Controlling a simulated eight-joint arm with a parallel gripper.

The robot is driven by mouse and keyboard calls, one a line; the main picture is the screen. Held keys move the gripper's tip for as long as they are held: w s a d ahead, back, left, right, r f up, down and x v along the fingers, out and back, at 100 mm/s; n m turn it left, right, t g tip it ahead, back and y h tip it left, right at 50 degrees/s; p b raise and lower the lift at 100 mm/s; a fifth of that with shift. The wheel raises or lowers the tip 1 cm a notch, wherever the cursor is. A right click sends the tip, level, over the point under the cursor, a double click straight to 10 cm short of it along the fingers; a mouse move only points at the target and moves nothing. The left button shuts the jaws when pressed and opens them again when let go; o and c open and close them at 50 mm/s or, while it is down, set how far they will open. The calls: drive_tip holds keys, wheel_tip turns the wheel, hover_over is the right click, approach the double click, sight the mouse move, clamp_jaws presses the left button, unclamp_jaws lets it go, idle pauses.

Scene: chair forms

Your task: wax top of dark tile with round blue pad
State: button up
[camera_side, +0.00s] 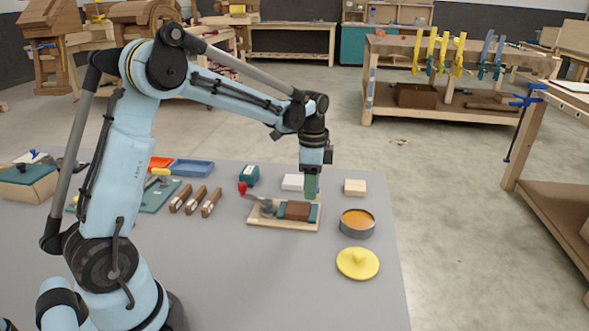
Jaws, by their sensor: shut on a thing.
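My gripper (312,172) points straight down above the back right of a pale wooden board (262,223). It is shut on a greenish-teal piece (311,187); at this size I cannot tell whether this is the round blue pad. A dark brown block (297,211), perhaps the dark tile, sits on the board with teal pieces at its sides. The held piece is just behind and above the block's right end; I cannot tell whether they touch. An open round tin (357,222) with orange wax stands right of the board.
A yellow knobbed lid (357,263) lies in front of the tin. White (292,182) and cream (355,187) blocks and a teal box (249,175) stand behind. The grey table's front middle is clear.

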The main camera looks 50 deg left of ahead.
drive_tip(key=shift+f, duration=1.55)
drive_tip(key=shift+s+a+f, duration=0.35)
drive_tip(key=shift+f, duration=0.15)
drive_tip(key=shift+s+a, duration=2.1)
drive_tip(key=w+d, duration=0.5)
drive_tip(key=shift+d, duration=0.1)
drive_tip(key=shift+s+a, duration=2.45)
drive_tip(key=shift+s, duration=0.1)
drive_tip(key=shift+w+d, duration=2.45)
drive_tip(key=shift+r, duration=3.95)
